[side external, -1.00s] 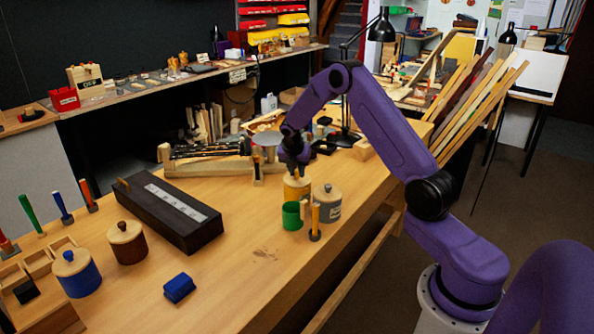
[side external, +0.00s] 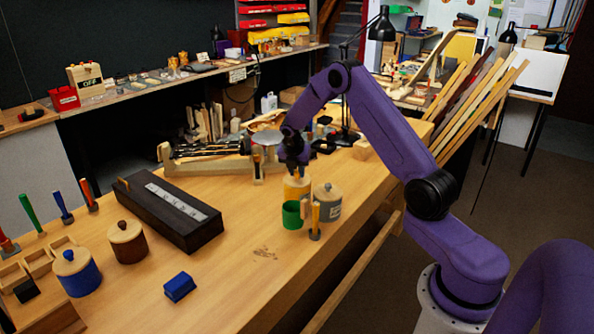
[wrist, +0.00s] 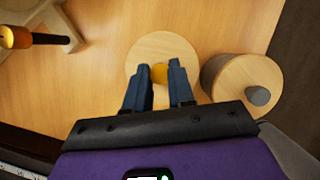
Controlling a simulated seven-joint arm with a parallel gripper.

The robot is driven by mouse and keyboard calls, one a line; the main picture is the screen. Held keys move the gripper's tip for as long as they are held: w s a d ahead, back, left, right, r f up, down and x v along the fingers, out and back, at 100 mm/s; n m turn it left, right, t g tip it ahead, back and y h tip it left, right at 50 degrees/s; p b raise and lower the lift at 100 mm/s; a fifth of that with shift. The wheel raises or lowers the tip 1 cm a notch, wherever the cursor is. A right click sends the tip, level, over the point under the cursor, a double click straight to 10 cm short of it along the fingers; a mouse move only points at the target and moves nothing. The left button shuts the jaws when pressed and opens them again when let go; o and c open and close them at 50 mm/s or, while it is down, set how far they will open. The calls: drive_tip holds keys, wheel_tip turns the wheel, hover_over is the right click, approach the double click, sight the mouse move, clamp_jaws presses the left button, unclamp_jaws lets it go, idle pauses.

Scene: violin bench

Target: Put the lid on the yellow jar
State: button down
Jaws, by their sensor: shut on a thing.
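The yellow jar (side external: 297,195) stands upright on the workbench, behind a green cup. Its round pale wooden lid (wrist: 150,52) has a small yellow knob (wrist: 159,73). My gripper (wrist: 160,76) is shut on this knob, one finger on each side, in the wrist view. In the side view my gripper (side external: 296,174) points down over the jar and the lid is at the jar's mouth. I cannot tell whether it rests fully on the rim. The lid hides the jar's body in the wrist view.
A grey jar with a wooden lid (side external: 328,203) stands close to the right; the green cup (side external: 292,214) is in front. A dark long box (side external: 170,213), a brown jar (side external: 127,243) and a blue jar (side external: 77,274) are to the left. The front middle of the bench is mostly clear.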

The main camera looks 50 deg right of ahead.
drive_tip(key=shift+c, duration=2)
unclamp_jaws()
drive_tip(key=shift+r, duration=3.5)
